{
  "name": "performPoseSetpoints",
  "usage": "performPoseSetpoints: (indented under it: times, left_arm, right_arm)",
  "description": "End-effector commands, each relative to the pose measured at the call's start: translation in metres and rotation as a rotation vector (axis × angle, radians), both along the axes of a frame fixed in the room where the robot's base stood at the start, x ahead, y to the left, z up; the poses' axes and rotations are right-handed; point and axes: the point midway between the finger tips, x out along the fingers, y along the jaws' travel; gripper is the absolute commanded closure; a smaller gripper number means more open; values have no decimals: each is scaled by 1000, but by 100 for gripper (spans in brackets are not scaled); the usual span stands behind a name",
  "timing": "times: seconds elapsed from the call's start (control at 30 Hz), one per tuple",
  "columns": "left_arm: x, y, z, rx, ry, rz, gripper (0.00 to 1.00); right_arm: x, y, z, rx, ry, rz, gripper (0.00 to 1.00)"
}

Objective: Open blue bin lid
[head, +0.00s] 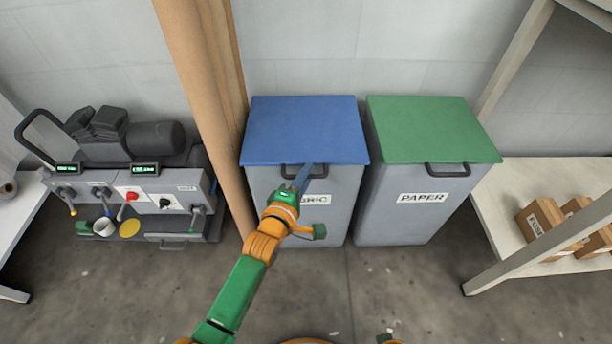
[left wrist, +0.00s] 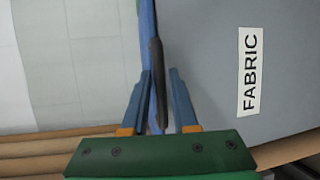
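The blue lid (head: 305,128) lies closed on the grey fabric bin (head: 335,205). Its dark handle (head: 291,172) sticks out at the front edge. My left gripper (head: 305,172) is at this handle, in front of the bin. In the left wrist view, the gripper's two blue fingers (left wrist: 160,85) stand apart, with the dark handle (left wrist: 157,75) between them. A gap shows on the right side of the handle; the left finger is close to it. The blue lid edge (left wrist: 147,30) runs beside the handle.
A green-lidded paper bin (head: 430,135) stands close on the right. Brown rolls (head: 205,90) lean upright just left of the blue bin. A machine (head: 135,185) is at the far left, and a shelf with boxes (head: 545,218) is at the right. The floor in front is clear.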

Motion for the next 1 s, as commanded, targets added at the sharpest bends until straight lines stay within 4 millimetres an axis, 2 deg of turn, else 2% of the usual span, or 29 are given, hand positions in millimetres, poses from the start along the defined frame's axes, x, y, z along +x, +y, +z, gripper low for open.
performPoseSetpoints:
  times: [0.03,0.07,0.1,1.0]
  left_arm:
    - [0,0,0,0,0,0,89]
    - [0,0,0,0,0,0,97]
    - [0,0,0,0,0,0,100]
    - [0,0,0,1,0,0,100]
  right_arm:
    - [0,0,0,0,0,0,50]
    - [0,0,0,0,0,0,50]
    - [0,0,0,0,0,0,50]
    - [0,0,0,0,-1,-1,50]
